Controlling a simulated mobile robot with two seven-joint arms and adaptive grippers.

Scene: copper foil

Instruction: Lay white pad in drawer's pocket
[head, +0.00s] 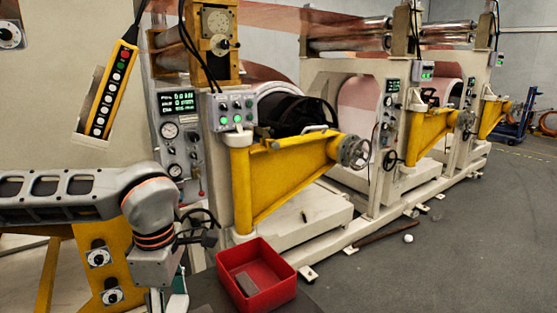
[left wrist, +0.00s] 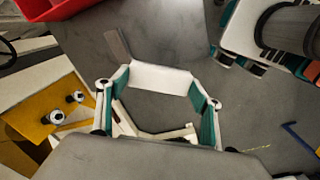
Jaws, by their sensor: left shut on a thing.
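A white pad (left wrist: 160,78) is in the left wrist view, held between the two teal-lined fingers of my left gripper (left wrist: 161,84). The fingers press on its two ends and it is clear of the dark grey surface below. In the head view my left arm comes in from the left and my left gripper (head: 170,303) points down at the bottom edge, left of the red bin, mostly cut off.
A red bin (head: 238,258) with a grey block (head: 246,284) in it stands at the bottom centre. The bin's corner (left wrist: 50,8) shows in the left wrist view, near a grey strip (left wrist: 117,45). Yellow-armed machines (head: 285,170) stand behind. Open floor (head: 460,240) lies right.

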